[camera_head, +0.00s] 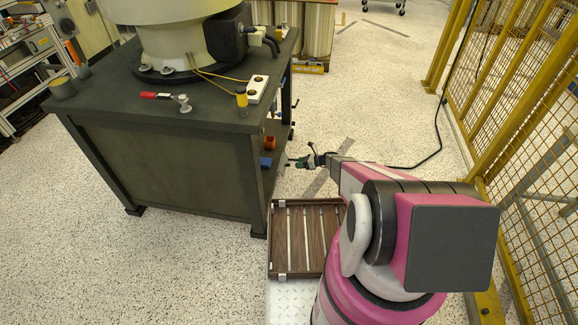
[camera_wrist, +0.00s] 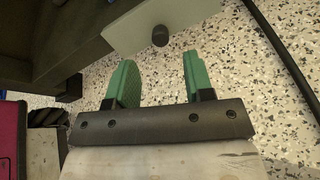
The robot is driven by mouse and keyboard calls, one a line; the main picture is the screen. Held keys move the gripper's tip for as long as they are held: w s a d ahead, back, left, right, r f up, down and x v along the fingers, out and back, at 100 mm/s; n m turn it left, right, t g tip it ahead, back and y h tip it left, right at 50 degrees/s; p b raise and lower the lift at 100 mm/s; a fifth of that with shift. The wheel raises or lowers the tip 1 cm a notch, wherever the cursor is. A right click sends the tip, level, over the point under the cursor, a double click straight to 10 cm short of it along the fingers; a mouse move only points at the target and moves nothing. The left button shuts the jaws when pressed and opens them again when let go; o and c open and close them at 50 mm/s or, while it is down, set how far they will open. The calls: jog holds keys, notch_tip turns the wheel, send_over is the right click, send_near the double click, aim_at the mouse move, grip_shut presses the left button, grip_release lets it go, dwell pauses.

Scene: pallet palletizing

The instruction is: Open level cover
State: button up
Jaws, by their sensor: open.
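In the wrist view, a pale grey-beige plate (camera_wrist: 145,27) with a dark round knob (camera_wrist: 160,36) lies just beyond my fingertips; it is likely the cover, but I cannot be sure. My gripper (camera_wrist: 160,65) has two green fingers spread wide, with nothing between them. The knob is roughly in line with the gap and apart from both fingers. In the head view my gripper (camera_head: 304,161) is at the right side of the dark workbench (camera_head: 170,165), near its lower shelf. The cover cannot be clearly made out there.
A blue item (camera_head: 265,162) and an orange item (camera_head: 269,142) are on the bench's lower shelf. A slatted wooden crate (camera_head: 290,240) lies below my arm. A yellow fence (camera_head: 520,90) stands at right. A black cable (camera_head: 425,160) crosses the floor.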

aim_at(289, 165)
jog(key=x, duration=0.7)
grip_shut()
